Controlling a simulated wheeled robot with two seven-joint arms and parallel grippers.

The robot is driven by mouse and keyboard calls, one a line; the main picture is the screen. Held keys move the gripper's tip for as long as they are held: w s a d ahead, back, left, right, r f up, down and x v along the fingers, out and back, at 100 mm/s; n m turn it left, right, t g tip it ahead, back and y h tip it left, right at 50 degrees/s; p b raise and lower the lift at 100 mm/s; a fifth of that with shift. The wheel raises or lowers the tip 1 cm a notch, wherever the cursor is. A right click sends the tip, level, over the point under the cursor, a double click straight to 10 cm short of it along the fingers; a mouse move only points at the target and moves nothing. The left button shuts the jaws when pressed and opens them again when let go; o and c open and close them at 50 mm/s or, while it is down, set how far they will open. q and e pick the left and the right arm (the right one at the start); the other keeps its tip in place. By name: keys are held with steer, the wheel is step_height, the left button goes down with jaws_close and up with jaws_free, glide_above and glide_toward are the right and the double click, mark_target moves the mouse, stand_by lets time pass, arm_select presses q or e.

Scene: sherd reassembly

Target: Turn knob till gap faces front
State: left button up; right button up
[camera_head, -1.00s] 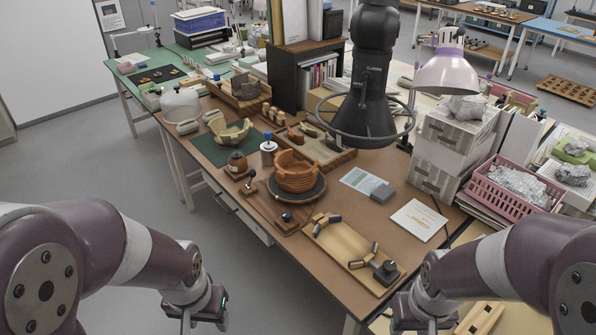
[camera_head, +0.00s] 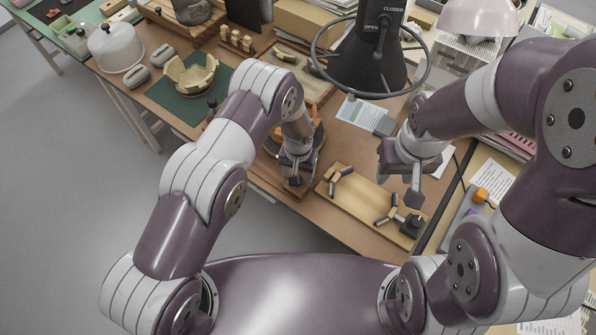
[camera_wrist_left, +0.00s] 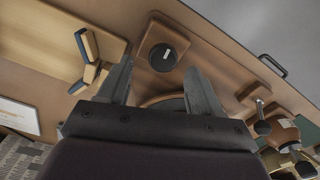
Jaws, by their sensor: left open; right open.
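The black round knob (camera_wrist_left: 162,57) with a white mark shows in the left wrist view, on a wooden base beyond my fingertips. My left gripper (camera_wrist_left: 159,68) is open, with the knob roughly in line between its fingers and no visible grip on it. In the head view my left gripper (camera_head: 297,178) hangs over the front of the turntable base and hides the knob. The orange-brown pot (camera_head: 319,134) is mostly behind my left wrist; its gap cannot be seen. The turntable's dark edge (camera_wrist_left: 165,101) shows partly between the fingers. My right gripper (camera_head: 403,183) is open and empty above the table's right side.
A wooden tray (camera_head: 352,204) with dark-ended angled pieces lies right of the left gripper. A green mat (camera_head: 180,106) carries a pale broken bowl (camera_head: 191,78).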

arm_select(q)
step_height(320, 180, down, 2)
steer(key=shift+w+a+f, duration=0.15)
steer(key=shift+f, duration=0.35)
steer(key=c, duration=1.1)
steer(key=shift+o, duration=0.2)
